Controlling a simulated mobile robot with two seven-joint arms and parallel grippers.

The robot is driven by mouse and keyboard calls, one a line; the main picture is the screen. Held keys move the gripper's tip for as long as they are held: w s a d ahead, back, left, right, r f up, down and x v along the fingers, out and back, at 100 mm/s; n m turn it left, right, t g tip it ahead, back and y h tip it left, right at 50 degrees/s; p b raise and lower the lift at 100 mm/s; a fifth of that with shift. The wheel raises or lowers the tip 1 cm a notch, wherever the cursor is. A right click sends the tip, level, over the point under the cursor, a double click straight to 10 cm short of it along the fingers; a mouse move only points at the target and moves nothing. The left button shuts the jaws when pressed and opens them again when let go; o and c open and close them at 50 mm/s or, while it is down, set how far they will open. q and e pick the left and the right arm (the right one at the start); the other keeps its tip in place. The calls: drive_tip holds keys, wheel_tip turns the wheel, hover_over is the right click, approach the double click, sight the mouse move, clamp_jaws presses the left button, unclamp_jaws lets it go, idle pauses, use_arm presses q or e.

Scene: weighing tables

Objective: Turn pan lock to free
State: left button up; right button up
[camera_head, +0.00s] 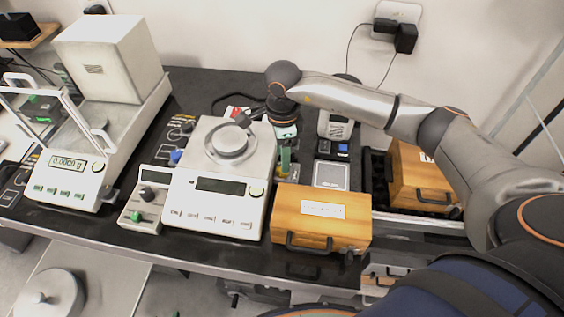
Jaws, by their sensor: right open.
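The middle balance (217,186) is a white scale with a blank dark display and a round metal pan (230,141) on top. My right gripper (243,119) is open at the back edge of this balance, just behind the pan, with its fingers pointing left. I cannot tell whether it touches anything. My left gripper is not in view.
A taller balance (66,184) with a lit display stands on the left. A wooden case (321,216) sits right of the middle balance, and another case (421,179) lies farther right. A green-and-yellow item (284,160) stands close behind the front case. Free bench top is narrow.

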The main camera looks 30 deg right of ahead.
drive_tip(key=shift+f, duration=2.15)
clamp_jaws()
